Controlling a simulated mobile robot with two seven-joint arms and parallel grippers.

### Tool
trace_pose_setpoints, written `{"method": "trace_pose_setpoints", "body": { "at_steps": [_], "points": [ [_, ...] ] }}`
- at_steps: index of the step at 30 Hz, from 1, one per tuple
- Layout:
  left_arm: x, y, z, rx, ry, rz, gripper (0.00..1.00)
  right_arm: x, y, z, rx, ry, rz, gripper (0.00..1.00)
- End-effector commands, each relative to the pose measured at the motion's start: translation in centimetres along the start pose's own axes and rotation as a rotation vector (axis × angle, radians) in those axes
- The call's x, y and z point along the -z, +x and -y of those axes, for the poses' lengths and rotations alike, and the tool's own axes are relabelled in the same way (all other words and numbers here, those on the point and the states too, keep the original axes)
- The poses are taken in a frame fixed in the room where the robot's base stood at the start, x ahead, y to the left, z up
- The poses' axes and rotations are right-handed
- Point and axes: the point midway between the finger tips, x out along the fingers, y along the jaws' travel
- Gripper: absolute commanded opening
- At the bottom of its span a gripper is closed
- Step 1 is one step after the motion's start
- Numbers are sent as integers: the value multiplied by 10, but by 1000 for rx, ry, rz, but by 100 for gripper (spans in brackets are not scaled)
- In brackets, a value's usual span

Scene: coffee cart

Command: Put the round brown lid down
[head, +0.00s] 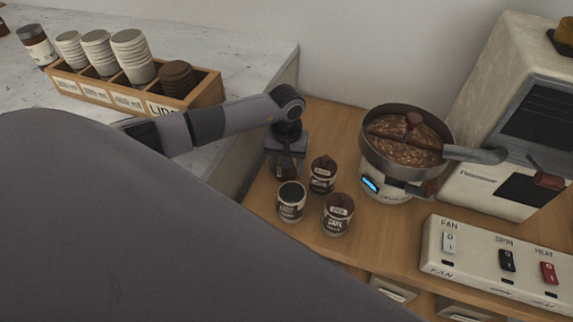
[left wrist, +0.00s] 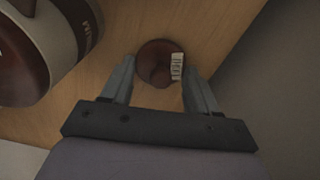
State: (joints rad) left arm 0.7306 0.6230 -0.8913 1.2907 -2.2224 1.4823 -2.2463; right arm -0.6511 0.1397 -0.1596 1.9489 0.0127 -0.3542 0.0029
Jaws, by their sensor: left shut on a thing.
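The round brown lid (left wrist: 158,62) has a white label and sits between the fingertips of my left gripper (left wrist: 160,80) in the left wrist view. The left gripper (head: 286,172) is shut on it, low over the wooden top (head: 258,205), at the left of the jars in the head view. Only a little of the lid (head: 285,174) shows there. I cannot tell whether it touches the wood. A jar without a lid (head: 291,202) stands just in front of the gripper. My right gripper is not in view.
Two brown-lidded jars (head: 322,176) (head: 338,214) stand close to the right of the gripper. A pan (head: 364,146) on a white base is further right, with a switch panel (head: 480,262) in front. A wooden cup box (head: 120,98) is at the left.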

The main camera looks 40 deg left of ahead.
Motion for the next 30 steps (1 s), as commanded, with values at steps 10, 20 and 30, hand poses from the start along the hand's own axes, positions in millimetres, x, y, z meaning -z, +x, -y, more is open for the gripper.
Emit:
{"method": "trace_pose_setpoints", "body": {
  "at_steps": [10, 20, 30],
  "points": [
    [0, 3, 0, -1, 0, -1, 30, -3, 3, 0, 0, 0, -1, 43],
    [0, 3, 0, -1, 0, 0, 85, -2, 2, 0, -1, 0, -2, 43],
    [1, -21, 0, -1, 1, -2, 85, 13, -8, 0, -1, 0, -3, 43]
  ]
}}
